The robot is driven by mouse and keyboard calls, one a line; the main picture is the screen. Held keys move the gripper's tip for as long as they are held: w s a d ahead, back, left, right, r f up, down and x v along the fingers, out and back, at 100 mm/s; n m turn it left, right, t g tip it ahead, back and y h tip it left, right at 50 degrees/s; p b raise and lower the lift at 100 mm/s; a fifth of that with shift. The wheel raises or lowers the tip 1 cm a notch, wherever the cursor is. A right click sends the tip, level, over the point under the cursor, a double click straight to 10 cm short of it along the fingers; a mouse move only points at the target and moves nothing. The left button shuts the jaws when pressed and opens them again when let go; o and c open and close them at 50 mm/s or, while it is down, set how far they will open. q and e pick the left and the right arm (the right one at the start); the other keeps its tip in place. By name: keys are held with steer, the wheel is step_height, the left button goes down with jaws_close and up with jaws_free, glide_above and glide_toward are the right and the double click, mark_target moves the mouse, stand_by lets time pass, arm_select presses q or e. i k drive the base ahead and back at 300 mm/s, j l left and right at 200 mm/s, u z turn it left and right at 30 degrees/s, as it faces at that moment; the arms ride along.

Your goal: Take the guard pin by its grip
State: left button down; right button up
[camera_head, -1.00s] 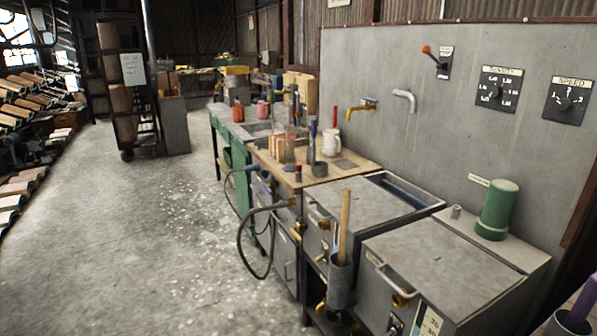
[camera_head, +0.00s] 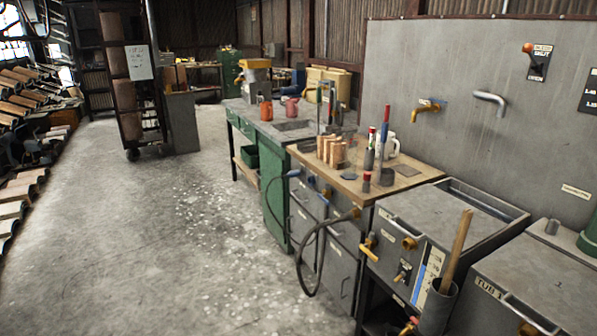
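I cannot pick out the guard pin with certainty in the head view. Several small upright items stand on the wooden bench top (camera_head: 408,182), among them a short dark piece with a red top (camera_head: 366,181) at its front edge and a taller red-and-blue piece (camera_head: 384,130) behind it. They are too small to tell whether one is the pin or has a grip. Neither of my grippers is in view.
Grey tubs (camera_head: 470,225) stand at the right, with a wooden-handled tool (camera_head: 459,240) in a grey holder before them. A black hose (camera_head: 305,262) loops out in front of the bench.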

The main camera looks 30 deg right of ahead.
mark_target(367, 175)
steer(key=i+j+z, duration=0.2)
steer(key=i, duration=0.35)
steer(key=i+j+z, duration=0.2)
steer(key=i, duration=0.4)
